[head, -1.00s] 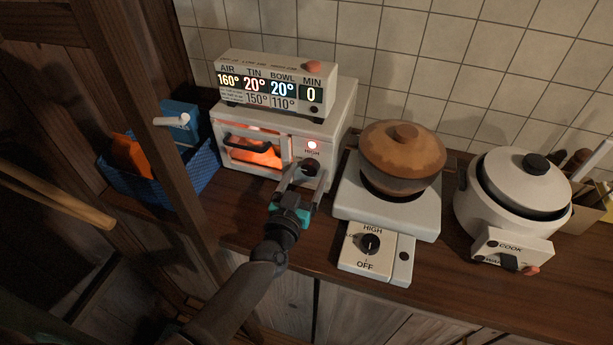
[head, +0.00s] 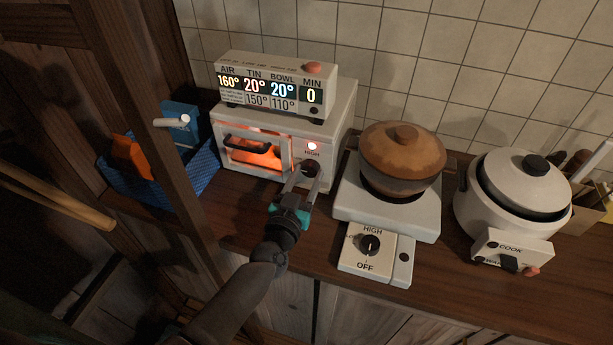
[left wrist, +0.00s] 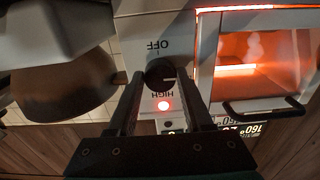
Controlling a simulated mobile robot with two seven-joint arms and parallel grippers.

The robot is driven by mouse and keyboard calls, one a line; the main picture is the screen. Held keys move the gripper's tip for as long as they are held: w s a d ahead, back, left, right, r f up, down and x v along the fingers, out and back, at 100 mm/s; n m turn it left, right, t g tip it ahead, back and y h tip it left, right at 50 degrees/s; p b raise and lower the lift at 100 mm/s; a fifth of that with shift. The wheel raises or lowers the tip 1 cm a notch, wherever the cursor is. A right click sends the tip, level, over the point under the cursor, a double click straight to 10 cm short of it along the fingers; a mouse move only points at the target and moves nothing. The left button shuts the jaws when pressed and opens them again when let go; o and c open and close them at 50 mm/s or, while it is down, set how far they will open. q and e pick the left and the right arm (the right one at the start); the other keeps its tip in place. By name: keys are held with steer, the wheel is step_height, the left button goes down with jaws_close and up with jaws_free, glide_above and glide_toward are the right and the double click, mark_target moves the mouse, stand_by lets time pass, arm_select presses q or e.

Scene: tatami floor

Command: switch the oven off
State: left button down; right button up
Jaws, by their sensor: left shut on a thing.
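The small white oven (head: 240,173) stands on the counter, its window glowing orange. A red light (head: 312,146) is lit above the word HIGH on its front. The dark oven knob (head: 309,166) is below that light. My left gripper (head: 304,176) is shut on the knob from the front. In the left wrist view, which is upside down, the knob (left wrist: 159,71) sits between the fingertips (left wrist: 160,82), with OFF and HIGH printed on opposite sides of it. The knob's exact setting is hard to read. My right gripper is not in view.
A display box (head: 268,85) on the oven shows 160°, 20°, 20° and 0. Right of the oven is a hot plate (head: 368,215) with a brown lidded pot (head: 401,160), then a white cooker (head: 515,190). A blue basket (head: 200,180) and a wooden post are left.

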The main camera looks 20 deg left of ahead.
arm_select(q)
steer(key=shift+n, duration=0.4)
steer(key=n, duration=0.3)
steer(key=shift+n, duration=0.4)
steer(key=n, duration=0.4)
steer(key=n+b, duration=0.1)
steer(key=n, duration=0.4)
steer(key=shift+d, duration=0.1)
steer(key=n, duration=0.4)
steer(key=shift+b, duration=0.35)
steer(key=shift+r+n, duration=0.1)
steer(key=shift+n, duration=0.2)
steer(key=shift+c, duration=1.6)
jaws_free()
